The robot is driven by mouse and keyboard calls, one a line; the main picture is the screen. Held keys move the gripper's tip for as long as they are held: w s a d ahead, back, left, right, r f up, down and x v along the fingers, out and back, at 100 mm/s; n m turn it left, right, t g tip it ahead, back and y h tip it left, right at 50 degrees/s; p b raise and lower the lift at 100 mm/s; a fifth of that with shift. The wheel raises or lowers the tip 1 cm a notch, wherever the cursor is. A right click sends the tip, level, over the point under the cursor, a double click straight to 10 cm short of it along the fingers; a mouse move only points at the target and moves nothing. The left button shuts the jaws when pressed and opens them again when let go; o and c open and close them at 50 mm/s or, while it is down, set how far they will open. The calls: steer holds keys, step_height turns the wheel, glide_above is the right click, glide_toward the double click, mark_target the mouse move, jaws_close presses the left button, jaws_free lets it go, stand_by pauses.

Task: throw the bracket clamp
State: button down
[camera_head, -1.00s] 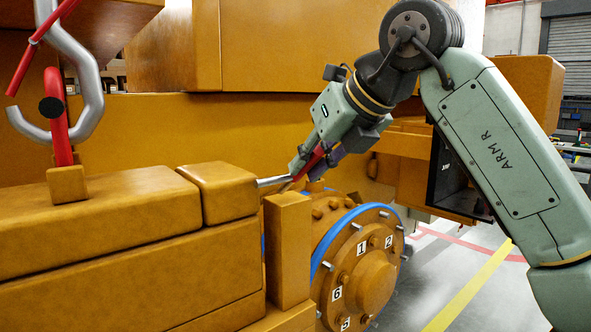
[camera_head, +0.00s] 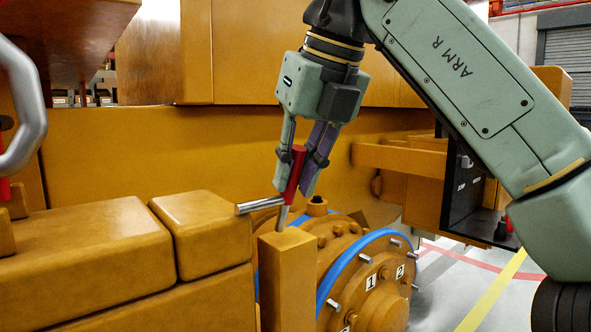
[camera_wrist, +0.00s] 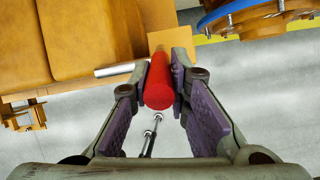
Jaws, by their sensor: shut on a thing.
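The bracket clamp has a red handle (camera_head: 293,172) that stands nearly upright, leaning slightly right, on a metal shank (camera_head: 281,219) just above a brown post (camera_head: 287,275). A silver rod (camera_head: 259,204) points left from near the foot of the handle, towards the brown block. My gripper (camera_head: 296,185) comes down from above and is shut on the red handle. In the wrist view the red handle (camera_wrist: 159,88) sits between the purple finger pads, its end facing the camera. The clamp's pivot is hard to make out.
A flanged brown hub (camera_head: 375,285) with a blue ring and numbered bolts is right of the post. Brown blocks (camera_head: 85,255) fill the left. A silver hook (camera_head: 24,115) is at the left edge. Open floor (camera_head: 440,290) shows at the right.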

steer(key=shift+s+d+f, duration=0.15)
steer(key=shift+f, duration=0.2)
steer(key=c, duration=1.7)
jaws_free()
steer(key=shift+o, duration=0.9)
steer(key=shift+s+d+r, duration=0.1)
steer(key=shift+r, duration=0.1)
